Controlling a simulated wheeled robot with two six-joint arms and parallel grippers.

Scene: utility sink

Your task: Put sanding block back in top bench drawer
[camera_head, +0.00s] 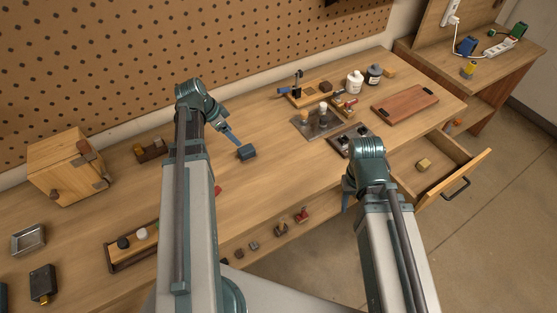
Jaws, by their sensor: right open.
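A small dark blue block (247,152), which may be the sanding block, lies on the middle of the bench top. My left gripper (232,136) points down towards it from the upper left, close by; I cannot tell whether they touch or whether its fingers are apart. The bench drawer (453,158) at the right is pulled out. A small yellowish block (423,164) lies inside it. My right gripper (348,198) is open, left of the drawer by the bench's front edge, partly hidden by its own wrist.
A wooden board (404,103), white bottle (354,82) and metal plate with tools (307,125) occupy the bench's right side. A wooden box (68,166) and tool rack (127,256) stand left. Bench top around the blue block is mostly clear.

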